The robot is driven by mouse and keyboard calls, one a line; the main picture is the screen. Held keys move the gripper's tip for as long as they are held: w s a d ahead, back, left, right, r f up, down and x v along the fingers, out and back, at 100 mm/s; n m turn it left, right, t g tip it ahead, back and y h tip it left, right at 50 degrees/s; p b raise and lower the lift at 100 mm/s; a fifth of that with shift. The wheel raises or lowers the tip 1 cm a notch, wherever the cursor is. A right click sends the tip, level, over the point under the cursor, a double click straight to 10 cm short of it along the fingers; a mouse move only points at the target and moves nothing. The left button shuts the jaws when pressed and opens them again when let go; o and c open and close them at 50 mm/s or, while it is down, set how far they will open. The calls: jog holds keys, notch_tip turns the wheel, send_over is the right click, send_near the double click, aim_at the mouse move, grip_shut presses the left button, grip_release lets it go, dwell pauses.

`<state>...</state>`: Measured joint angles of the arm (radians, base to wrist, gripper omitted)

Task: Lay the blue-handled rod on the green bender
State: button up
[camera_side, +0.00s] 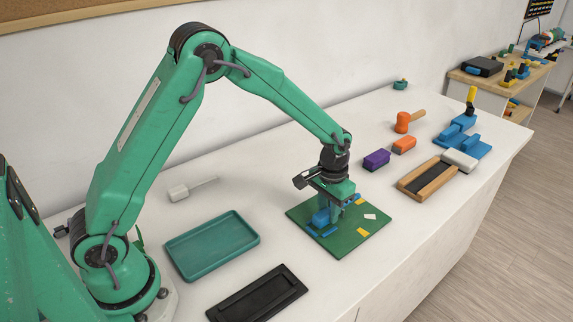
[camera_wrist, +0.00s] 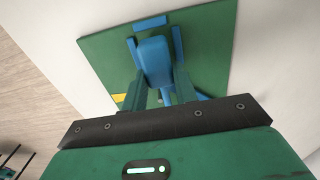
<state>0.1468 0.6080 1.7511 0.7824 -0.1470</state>
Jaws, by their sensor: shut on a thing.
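A green board (camera_side: 345,243) lies flat on the table, and I take it for the green bender. It fills the top of the wrist view (camera_wrist: 212,50). My gripper (camera_side: 328,207) points down over the board's middle. In the wrist view my gripper (camera_wrist: 162,95) is shut on a blue block-shaped handle (camera_wrist: 155,62). The handle is low at the board, and I cannot tell whether it touches. Narrow blue strips (camera_wrist: 178,43) on the board flank it. No rod shows on the handle; that part may be hidden.
A teal tray (camera_side: 212,243) and a black tray (camera_side: 258,295) lie left of the board. A white-handled tool (camera_side: 179,192) lies behind. Purple (camera_side: 376,160) and orange (camera_side: 404,145) blocks, a wooden frame (camera_side: 412,186) and a blue fixture (camera_side: 462,140) stand right. Bare table surrounds the board.

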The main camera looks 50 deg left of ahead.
jog(key=shift+f, duration=0.65)
dwell(0.6)
jog(key=o, duration=1.1)
jog(key=shift+r, duration=0.1)
jog(key=shift+r, duration=3.85)
